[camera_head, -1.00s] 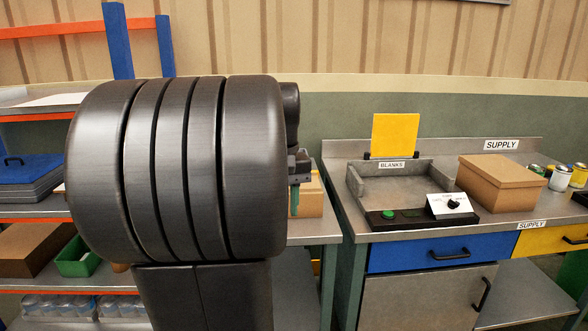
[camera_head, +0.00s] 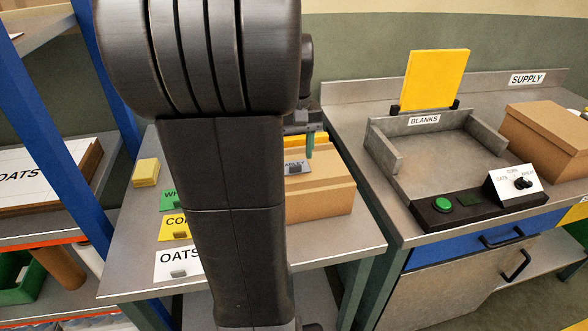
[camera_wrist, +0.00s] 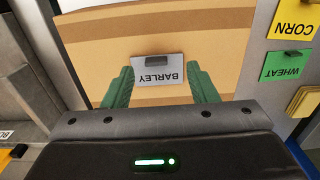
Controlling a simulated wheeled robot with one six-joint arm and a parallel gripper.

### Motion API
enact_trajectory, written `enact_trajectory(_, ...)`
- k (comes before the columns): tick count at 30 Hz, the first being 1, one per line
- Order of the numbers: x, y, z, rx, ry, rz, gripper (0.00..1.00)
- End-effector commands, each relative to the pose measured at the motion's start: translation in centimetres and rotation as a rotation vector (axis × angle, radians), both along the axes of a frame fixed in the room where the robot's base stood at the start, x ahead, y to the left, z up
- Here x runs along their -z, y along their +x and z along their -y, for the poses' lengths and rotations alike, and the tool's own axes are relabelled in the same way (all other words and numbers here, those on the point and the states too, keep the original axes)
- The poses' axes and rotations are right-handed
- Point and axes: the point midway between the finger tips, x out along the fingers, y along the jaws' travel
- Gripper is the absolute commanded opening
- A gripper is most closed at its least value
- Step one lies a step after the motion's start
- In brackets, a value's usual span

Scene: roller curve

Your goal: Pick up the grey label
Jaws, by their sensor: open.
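The grey label (camera_wrist: 158,72) reads BARLEY and has a small dark grip block on it. In the wrist view it appears upside down, against a brown cardboard box (camera_wrist: 210,30). In the head view the grey label (camera_head: 296,168) shows at the box (camera_head: 322,195), partly hidden behind my arm. My gripper (camera_wrist: 160,88) is open, with its green fingers on either side of the label and nothing held. In the head view my gripper (camera_head: 310,145) is above and beside the label, mostly hidden by my arm.
Yellow CORN (camera_wrist: 294,16) and green WHEAT (camera_wrist: 285,66) labels lie beside the box; a white OATS label (camera_head: 176,262) lies nearer the table's front. The BLANKS tray (camera_head: 440,165) stands on the right bench.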

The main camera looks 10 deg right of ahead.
Motion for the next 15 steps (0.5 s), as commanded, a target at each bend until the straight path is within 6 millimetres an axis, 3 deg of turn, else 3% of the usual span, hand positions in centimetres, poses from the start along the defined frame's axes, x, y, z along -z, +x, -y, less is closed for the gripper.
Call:
enact_trajectory(7, 3.6, 0.0, 0.5, 0.001, 0.001, -0.004, 0.53)
enact_trajectory(15, 4.3, 0.1, 0.5, 0.0, 0.0, -0.002, 0.53)
